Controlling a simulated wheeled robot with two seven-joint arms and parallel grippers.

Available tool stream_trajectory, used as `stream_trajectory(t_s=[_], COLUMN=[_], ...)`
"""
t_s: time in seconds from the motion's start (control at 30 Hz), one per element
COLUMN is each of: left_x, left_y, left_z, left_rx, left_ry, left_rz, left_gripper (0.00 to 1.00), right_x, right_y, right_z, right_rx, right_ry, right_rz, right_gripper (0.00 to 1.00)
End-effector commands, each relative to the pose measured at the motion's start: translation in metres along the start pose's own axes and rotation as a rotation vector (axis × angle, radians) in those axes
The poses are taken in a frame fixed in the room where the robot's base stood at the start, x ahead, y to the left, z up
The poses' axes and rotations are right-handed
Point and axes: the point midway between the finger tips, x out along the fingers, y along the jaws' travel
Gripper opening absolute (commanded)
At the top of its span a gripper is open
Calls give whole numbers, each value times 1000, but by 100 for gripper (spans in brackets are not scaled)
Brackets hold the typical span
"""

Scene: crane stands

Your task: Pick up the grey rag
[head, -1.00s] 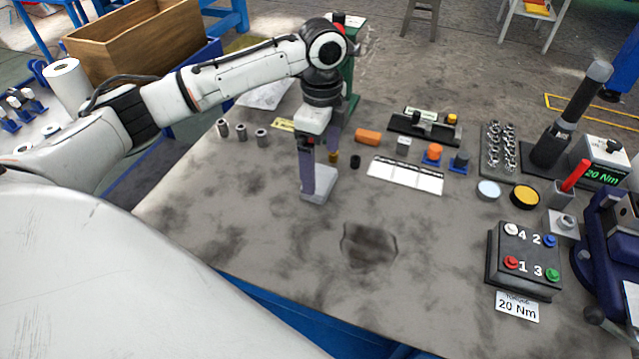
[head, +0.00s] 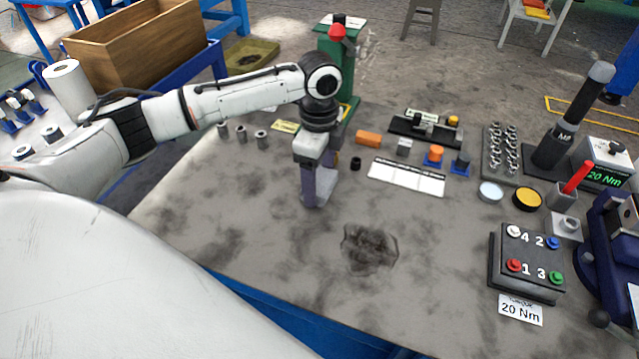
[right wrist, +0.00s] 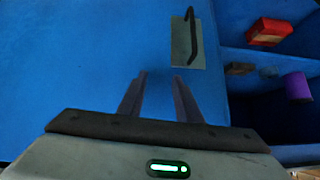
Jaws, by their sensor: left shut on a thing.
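My left gripper (head: 316,201) points straight down at the tabletop, left of the middle of the bench. My right gripper (right wrist: 160,77) is open and empty in the right wrist view, in front of a blue panel.
A dark patch (head: 370,248) lies on the bench (head: 270,235) right of the left gripper. A button box (head: 525,262), a white card (head: 406,177) and small parts stand to the right. In the right wrist view a handle (right wrist: 190,40) sits on the blue panel.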

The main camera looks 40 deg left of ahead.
Motion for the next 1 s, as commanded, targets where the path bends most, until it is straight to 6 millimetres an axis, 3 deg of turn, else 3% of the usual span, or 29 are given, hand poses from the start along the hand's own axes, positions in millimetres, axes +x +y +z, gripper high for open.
stream_trajectory(t_s=[0.27,0.7,1.0], left_x=[-12,-92,-101], left_y=[-1,-1,0], left_z=[-1,-1,0], left_rx=[1,0,0], left_ry=[2,1,1], left_rz=[-3,-2,0], left_gripper=[48,48,48], right_x=[-2,-9,-7], right_y=[0,0,1], right_z=[-2,-6,-2], right_rx=[-2,-2,-1], right_ry=[0,-3,-11], right_rz=[1,2,3], right_gripper=[31,31,31])
